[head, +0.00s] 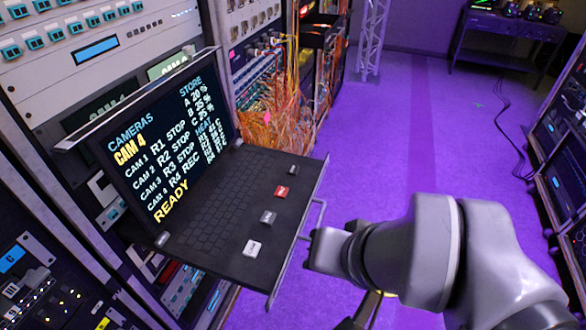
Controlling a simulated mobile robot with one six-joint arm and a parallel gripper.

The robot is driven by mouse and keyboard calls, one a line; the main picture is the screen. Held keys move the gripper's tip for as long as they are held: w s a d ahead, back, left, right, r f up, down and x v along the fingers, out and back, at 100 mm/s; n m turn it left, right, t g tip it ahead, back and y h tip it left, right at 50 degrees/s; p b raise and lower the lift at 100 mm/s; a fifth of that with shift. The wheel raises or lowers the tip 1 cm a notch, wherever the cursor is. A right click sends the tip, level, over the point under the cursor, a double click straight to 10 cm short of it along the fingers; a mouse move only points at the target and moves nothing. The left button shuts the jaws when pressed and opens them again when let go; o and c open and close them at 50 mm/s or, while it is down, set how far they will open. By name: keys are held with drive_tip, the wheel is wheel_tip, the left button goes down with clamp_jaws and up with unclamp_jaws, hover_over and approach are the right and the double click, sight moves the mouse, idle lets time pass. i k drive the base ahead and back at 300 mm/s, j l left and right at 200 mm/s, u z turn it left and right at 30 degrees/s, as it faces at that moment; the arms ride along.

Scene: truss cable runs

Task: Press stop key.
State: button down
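A pulled-out console drawer carries a black keyboard (208,209) and a tilted-up screen (165,140). Along the drawer's right side sit separate keys in a row: a dark grey key (293,170) at the far end, a red key (281,192), a grey key (268,217) and a white key (252,247) nearest me. Their labels are too small to read, so I cannot tell which is the stop key. My grey arm reaches in from the lower right, with its wrist just right of the drawer's handle. A dark part with a yellow ring shows below it; no fingertips are distinguishable.
A metal handle (301,252) runs along the drawer's right edge. Equipment racks (135,40) stand behind and left, with orange cables (277,115) hanging loose. Purple floor (400,130) is open to the right, up to another rack (565,180) and a far table (510,27).

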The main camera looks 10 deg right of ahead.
sight(292, 170)
drive_tip(key=i+z, duration=0.2)
drive_tip(key=z, duration=0.2)
drive_tip(key=i+z, duration=0.25)
drive_tip(key=z, duration=0.2)
